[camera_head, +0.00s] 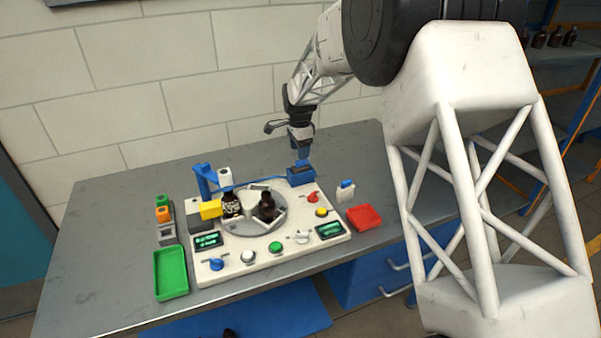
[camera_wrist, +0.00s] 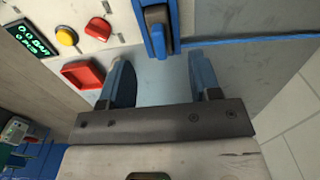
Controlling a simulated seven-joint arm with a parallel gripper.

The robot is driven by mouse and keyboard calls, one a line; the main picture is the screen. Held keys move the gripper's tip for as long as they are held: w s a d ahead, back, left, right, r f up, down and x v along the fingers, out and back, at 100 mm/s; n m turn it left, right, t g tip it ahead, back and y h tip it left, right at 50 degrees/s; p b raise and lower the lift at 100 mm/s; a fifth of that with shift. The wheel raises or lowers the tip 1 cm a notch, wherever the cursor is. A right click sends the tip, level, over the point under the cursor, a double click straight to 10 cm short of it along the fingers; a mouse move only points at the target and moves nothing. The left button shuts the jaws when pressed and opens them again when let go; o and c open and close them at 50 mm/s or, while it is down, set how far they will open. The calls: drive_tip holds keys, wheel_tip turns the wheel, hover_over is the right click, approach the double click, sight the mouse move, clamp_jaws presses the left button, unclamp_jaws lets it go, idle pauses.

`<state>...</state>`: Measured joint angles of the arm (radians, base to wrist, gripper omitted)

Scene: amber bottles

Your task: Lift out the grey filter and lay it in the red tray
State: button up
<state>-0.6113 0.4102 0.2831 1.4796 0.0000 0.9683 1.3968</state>
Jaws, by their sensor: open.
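The grey filter (camera_wrist: 156,16) shows as a dark grey block set in a blue holder (camera_wrist: 172,30) at the top of the wrist view. In the head view the holder (camera_head: 301,178) stands at the back right of the white machine, with the dark filter top (camera_head: 299,170) in it. My gripper (camera_head: 302,153) is just above the holder. In the wrist view my gripper (camera_wrist: 163,75) is open and empty, its blue fingers apart, with the filter ahead of the gap between them. The red tray (camera_head: 364,217) is empty, right of the machine; it also shows in the wrist view (camera_wrist: 82,73).
The white machine (camera_head: 290,248) carries knobs, buttons, displays and a turntable with dark bottles (camera_head: 267,206). A blue post (camera_head: 203,180) stands at its back left. A green tray (camera_head: 171,273) lies at left. A small white holder with a blue piece (camera_head: 346,191) stands near the red tray.

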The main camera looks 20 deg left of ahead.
sight(300, 163)
drive_tip(key=shift+f, duration=0.45)
drive_tip(key=shift+d+f, duration=0.1)
drive_tip(key=shift+f, duration=2.5)
drive_tip(key=c, duration=1)
